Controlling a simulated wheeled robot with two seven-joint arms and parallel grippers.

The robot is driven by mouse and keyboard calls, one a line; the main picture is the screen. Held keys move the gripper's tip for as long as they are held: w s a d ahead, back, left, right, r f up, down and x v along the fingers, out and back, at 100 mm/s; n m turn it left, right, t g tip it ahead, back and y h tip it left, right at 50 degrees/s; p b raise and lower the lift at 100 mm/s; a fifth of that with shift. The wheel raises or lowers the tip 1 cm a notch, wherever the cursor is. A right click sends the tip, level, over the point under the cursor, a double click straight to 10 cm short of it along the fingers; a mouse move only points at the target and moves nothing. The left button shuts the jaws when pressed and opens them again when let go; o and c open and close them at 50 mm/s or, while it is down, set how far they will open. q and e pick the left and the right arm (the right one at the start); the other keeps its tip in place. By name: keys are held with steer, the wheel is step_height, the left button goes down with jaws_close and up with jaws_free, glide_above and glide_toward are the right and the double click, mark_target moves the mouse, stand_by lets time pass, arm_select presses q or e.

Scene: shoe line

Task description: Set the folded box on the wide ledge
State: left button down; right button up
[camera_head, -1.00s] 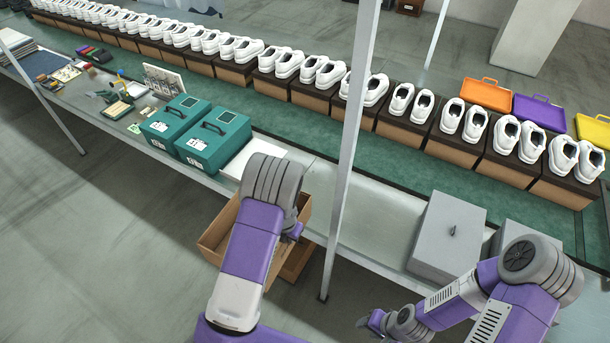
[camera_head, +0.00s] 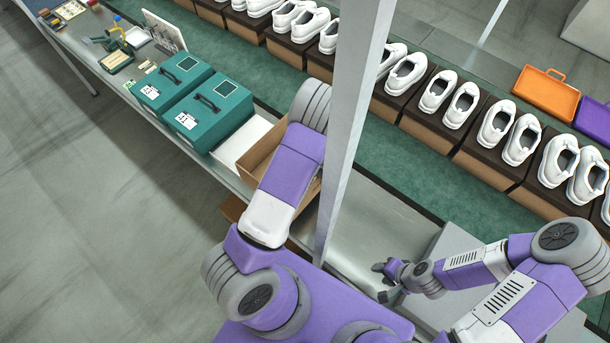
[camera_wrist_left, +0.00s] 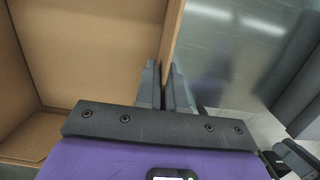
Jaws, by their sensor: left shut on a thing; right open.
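The folded box (camera_head: 262,152) is an open brown cardboard box, partly hidden behind my left arm in the head view. In the left wrist view, my left gripper (camera_wrist_left: 166,85) is shut on one wall of the box (camera_wrist_left: 90,50), one finger on each side. The left fingers are hidden in the head view. The wide ledge (camera_head: 375,225) is the grey metal surface along the green belt; the box overlaps its edge in the picture, and I cannot tell if they touch. My right gripper (camera_head: 386,278) is open and empty near the ledge's front edge.
Two teal cases (camera_head: 215,110) and a white flat item (camera_head: 245,138) stand left of the box. A metal post (camera_head: 350,130) rises just right of it. A grey case (camera_head: 455,245) sits to the right. White shoes on boxes line the green belt (camera_head: 420,175).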

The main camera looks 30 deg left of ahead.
mark_target(322, 187)
arm_select(q)
steer(key=f+b, duration=1)
steer(key=shift+s+a+f, duration=0.1)
steer(key=shift+s, duration=0.1)
arm_select(e)
step_height(322, 187, down, 10)
steer(key=shift+s+f, duration=0.1)
steer(key=shift+r, duration=0.2)
steer(key=shift+f, duration=0.1)
arm_select(q)
steer(key=c, duration=1.2)
jaws_free()
steer(key=shift+c, duration=0.2)
